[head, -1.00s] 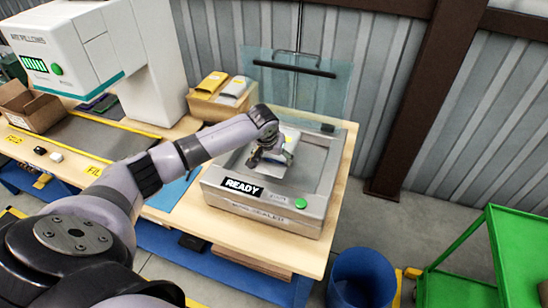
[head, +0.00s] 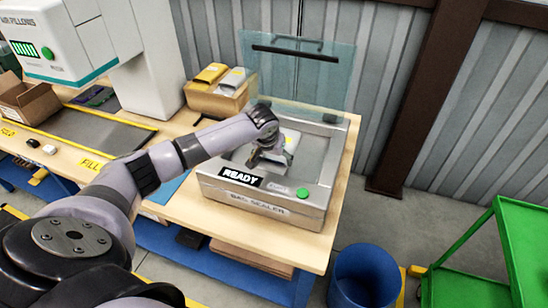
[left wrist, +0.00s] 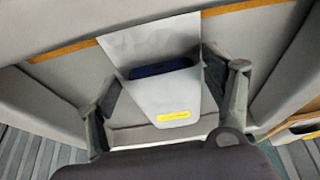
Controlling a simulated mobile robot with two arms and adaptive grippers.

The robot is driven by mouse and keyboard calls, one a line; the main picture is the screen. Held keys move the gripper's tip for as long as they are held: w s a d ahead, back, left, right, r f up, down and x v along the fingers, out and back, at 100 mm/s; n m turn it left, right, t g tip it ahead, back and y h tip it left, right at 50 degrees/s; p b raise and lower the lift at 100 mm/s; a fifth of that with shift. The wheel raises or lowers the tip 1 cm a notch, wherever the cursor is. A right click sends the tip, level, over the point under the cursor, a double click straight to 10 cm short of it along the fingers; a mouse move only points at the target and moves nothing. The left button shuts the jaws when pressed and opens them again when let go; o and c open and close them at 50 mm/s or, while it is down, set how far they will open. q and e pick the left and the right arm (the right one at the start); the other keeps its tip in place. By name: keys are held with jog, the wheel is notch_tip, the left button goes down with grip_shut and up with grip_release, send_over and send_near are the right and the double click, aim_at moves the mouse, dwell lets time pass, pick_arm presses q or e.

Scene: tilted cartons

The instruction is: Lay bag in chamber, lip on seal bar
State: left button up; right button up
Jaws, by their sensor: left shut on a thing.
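The bag sealer (head: 262,206) stands on the wooden bench with its clear lid (head: 300,70) raised and a READY display on its front. My left gripper (head: 256,160) is inside the open chamber. Contact with the strip cannot be told. My right gripper is out of view.
A carton with yellow and grey packs (head: 216,92) stands left of the sealer. A white machine (head: 80,40) is at the back left. A blue bin (head: 364,276) and a green cart (head: 500,250) stand right of the bench.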

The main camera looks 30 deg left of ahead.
pick_arm(q)
jog(key=shift+f, duration=0.25)
dwell(0.8)
jog(key=o, duration=1.2)
jog(key=shift+c, duration=0.3)
jog(key=shift+c, duration=1.2)
notch_tip(320, 180, up, 9)
jog(key=p, duration=0.9)
